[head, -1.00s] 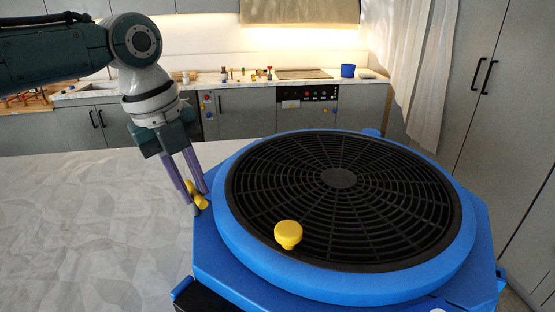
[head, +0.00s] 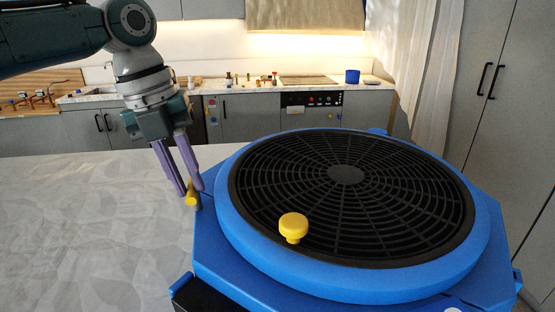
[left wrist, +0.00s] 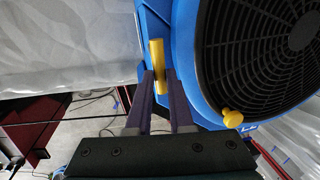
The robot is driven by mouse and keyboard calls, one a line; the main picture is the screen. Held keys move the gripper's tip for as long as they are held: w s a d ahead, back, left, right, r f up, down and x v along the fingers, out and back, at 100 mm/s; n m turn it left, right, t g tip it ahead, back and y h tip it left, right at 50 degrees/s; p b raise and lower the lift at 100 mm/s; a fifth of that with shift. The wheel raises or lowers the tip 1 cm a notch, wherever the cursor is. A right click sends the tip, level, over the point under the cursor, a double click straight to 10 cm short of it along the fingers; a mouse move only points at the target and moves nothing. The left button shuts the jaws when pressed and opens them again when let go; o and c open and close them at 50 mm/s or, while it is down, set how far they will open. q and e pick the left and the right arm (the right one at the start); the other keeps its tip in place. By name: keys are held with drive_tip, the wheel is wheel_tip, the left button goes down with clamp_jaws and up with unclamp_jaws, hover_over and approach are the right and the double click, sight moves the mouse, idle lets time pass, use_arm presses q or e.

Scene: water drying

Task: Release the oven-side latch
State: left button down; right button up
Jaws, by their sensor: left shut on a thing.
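The yellow latch (head: 191,198) sits at the left edge of a blue octagonal machine (head: 225,262) with a round black grille. It also shows in the left wrist view (left wrist: 157,56) as a yellow bar, lying along the blue edge. My left gripper (head: 188,191) comes down from above with its purple fingers on the latch. In the left wrist view the gripper (left wrist: 160,80) is shut on the latch's near end. The fingers hide part of the latch in the head view. My right gripper is in neither view.
A counter with an oven (head: 311,108), small items and a blue pot (head: 352,77) lies behind. Grey cabinets and a curtain (head: 430,75) stand at the right.

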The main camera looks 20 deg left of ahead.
use_arm(q)
drive_tip(key=shift+d, duration=0.1)
drive_tip(key=c, duration=0.8)
unclamp_jaws()
drive_tip(key=r+b, duration=0.1)
drive_tip(key=r, duration=0.2)
drive_tip(key=a+r+b, duration=0.1)
drive_tip(key=r, duration=0.2)
drive_tip(key=s+r+b, duration=0.1)
drive_tip(key=r, duration=0.2)
drive_tip(key=shift+s+a+r, duration=0.1)
drive_tip(key=shift+a+r, duration=0.25)
drive_tip(key=shift+r, duration=0.05)
